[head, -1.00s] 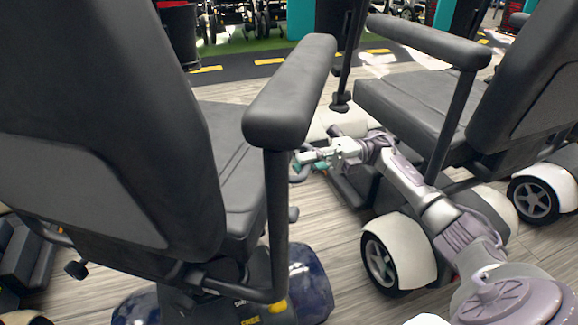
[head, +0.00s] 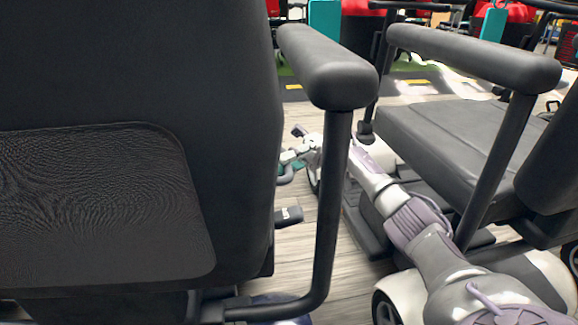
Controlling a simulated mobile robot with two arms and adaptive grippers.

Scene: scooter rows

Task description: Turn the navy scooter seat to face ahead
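The navy scooter's black seat fills the left of the head view, its backrest (head: 130,150) seen from behind at very close range. Its right armrest (head: 330,68) stands on a bent black post. Only a sliver of navy body shows at the bottom edge. My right arm comes in from the lower right, between the two scooters. My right gripper (head: 291,163), with teal finger pads, is beyond the armrest post, near the backrest's right edge. It is small and partly hidden, so its opening and any contact are unclear. My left gripper is out of view.
A second scooter with a black seat (head: 440,135) and white wheel covers stands close on the right, beside my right arm. A narrow strip of wood-look floor (head: 310,235) lies between the scooters. Red and teal things stand at the back.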

